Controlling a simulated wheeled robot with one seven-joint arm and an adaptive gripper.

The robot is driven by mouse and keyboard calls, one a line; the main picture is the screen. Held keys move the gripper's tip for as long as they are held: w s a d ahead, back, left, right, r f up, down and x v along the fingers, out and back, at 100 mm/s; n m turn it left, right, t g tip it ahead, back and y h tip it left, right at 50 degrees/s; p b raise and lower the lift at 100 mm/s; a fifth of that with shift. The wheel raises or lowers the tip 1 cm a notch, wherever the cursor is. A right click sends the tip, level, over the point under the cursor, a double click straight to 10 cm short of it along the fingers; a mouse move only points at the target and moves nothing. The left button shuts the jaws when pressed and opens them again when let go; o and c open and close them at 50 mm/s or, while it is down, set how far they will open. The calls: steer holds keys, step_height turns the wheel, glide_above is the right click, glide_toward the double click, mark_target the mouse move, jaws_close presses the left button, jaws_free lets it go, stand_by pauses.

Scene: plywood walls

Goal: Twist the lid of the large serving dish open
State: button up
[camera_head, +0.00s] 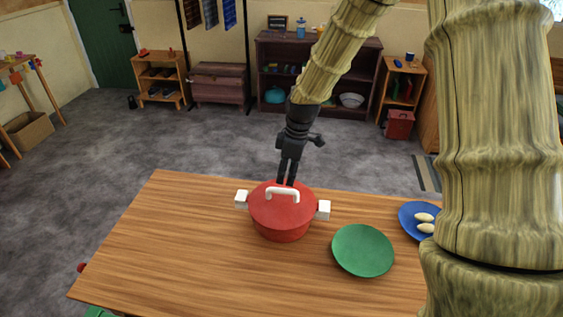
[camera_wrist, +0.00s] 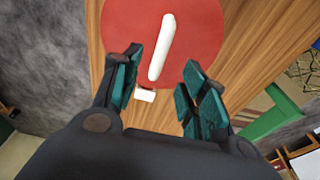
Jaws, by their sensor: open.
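The large serving dish (camera_head: 281,228) is a round red pot with white side handles on the wooden table. Its red lid (camera_head: 262,207) is seated on top and has a white arched handle (camera_head: 283,191). In the wrist view the lid (camera_wrist: 195,60) fills the upper middle, with its white handle (camera_wrist: 161,47) just beyond my fingertips. My gripper (camera_head: 287,182) points down at the far side of the lid. I cannot tell whether a fingertip touches the lid.
A green plate (camera_head: 363,251) lies right of the pot on the table (camera_head: 170,245). A blue plate (camera_head: 408,222) with pale oval pieces (camera_head: 424,217) is farther right, partly hidden by my arm. The table's left side is clear.

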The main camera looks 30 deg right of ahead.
mark_target(283, 189)
steer(key=f, duration=0.2)
steer(key=w+f+p, duration=0.1)
steer(key=f, duration=0.3)
steer(key=shift+w+a+f, duration=0.25)
steer(key=shift+a+f, duration=0.1)
steer(key=shift+f, duration=0.05)
steer(key=shift+s+a+f+p, duration=0.1)
steer(key=shift+s+f+p, duration=0.25)
steer(key=shift+s, duration=0.25)
steer(key=shift+w+f, duration=0.5)
steer(key=shift+f, duration=0.15)
steer(key=shift+s+r, duration=0.2)
steer(key=shift+s, duration=0.1)
steer(key=shift+c, duration=0.2)
steer(key=shift+w+f, duration=0.1)
jaws_close()
steer(key=shift+n+p, duration=0.5)
steer(key=shift+n, duration=0.9)
steer(key=shift+g, duration=0.3)
